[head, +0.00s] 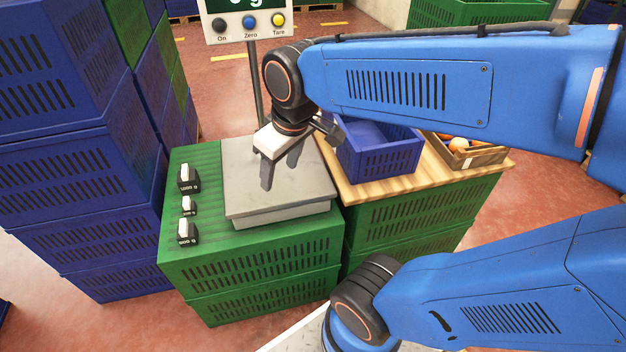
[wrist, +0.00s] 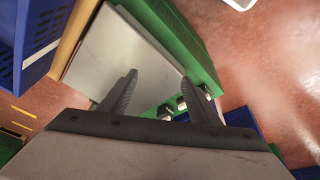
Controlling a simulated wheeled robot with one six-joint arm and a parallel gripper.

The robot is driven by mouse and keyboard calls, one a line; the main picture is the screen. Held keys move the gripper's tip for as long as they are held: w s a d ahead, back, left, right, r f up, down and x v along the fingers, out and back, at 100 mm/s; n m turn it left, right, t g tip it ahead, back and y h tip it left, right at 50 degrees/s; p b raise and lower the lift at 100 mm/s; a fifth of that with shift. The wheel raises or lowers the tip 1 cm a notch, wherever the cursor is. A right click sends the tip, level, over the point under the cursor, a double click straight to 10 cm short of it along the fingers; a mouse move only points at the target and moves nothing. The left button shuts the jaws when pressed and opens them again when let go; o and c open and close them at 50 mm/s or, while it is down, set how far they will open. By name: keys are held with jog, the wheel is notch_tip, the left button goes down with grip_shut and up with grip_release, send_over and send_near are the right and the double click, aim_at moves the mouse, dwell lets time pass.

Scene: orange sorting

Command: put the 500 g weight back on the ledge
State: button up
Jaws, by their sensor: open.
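Three black weights with white tops stand in a row on the green crate ledge (head: 206,165) left of the scale: a back one (head: 187,180), a smaller middle one (head: 189,206) and a front one (head: 187,233). Their labels are too small to read surely; by size, the front one is likely the 500 g weight. The scale's grey plate (head: 245,190) is bare. My gripper (head: 280,173) is open and empty above the plate, fingers pointing down. In the wrist view, the weights (wrist: 182,103) show beyond and between the fingers (wrist: 160,92), apart from them.
The scale's display (head: 244,5) on a post behind the plate reads zero. A blue crate (head: 378,150) and a wooden box of oranges (head: 463,150) stand on a board to the right. Tall stacks of blue crates (head: 60,170) rise close at the left.

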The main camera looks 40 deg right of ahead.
jog(key=s+d+m+t, duration=0.1)
jog(key=s+d+m, duration=0.2)
jog(key=s, duration=0.3)
jog(key=shift+s+d+f+m+h, duration=0.2)
jog(key=shift+d+f+m+h, duration=0.15)
jog(key=shift+d, duration=0.2)
dwell(0.8)
